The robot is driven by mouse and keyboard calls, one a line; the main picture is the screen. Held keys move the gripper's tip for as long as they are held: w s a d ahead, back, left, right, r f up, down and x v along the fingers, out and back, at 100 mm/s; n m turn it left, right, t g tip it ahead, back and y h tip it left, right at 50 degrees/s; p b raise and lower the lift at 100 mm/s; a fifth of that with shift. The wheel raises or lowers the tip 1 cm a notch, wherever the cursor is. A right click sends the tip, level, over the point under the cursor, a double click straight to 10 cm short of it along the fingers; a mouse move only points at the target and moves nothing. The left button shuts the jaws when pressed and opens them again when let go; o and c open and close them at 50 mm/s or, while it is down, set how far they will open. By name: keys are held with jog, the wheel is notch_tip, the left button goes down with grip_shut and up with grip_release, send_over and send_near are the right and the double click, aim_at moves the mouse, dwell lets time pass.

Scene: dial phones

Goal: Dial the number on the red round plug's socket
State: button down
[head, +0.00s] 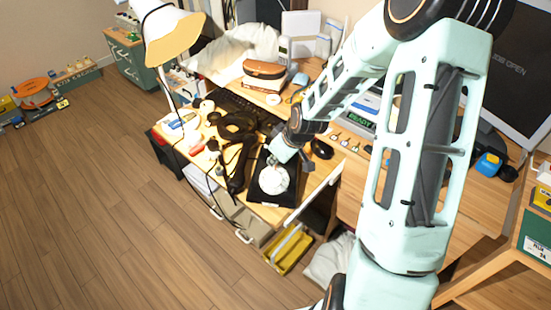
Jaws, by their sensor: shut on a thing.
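A black phone (263,194) with a white round dial (274,180) lies at the near corner of the wooden desk. My gripper (273,162) points down at the far edge of the dial. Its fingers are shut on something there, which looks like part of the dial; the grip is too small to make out. Black coiled shapes, perhaps a handset and cord (238,160), lie left of the phone. A small red object (196,144) lies at the desk's left edge; I cannot tell if it is a plug. No socket number is readable.
A lamp (172,36) stands at the desk's left. The wooden floor (110,200) at left is clear.

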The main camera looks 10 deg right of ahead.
jog(key=shift+w+d+f+b, duration=0.1)
jog(key=shift+w+f+b, duration=0.05)
jog(key=shift+f+b, duration=0.2)
jog(key=shift+d, duration=0.1)
dwell(0.5)
jog(key=shift+s+d+p, duration=0.25)
jog(key=shift+d+p, duration=0.05)
jog(key=shift+d, duration=0.05)
jog(key=shift+s+d+f, duration=0.1)
jog(key=shift+s+d+f, duration=0.1)
jog(key=shift+s+d, duration=0.3)
jog(key=shift+s, duration=0.15)
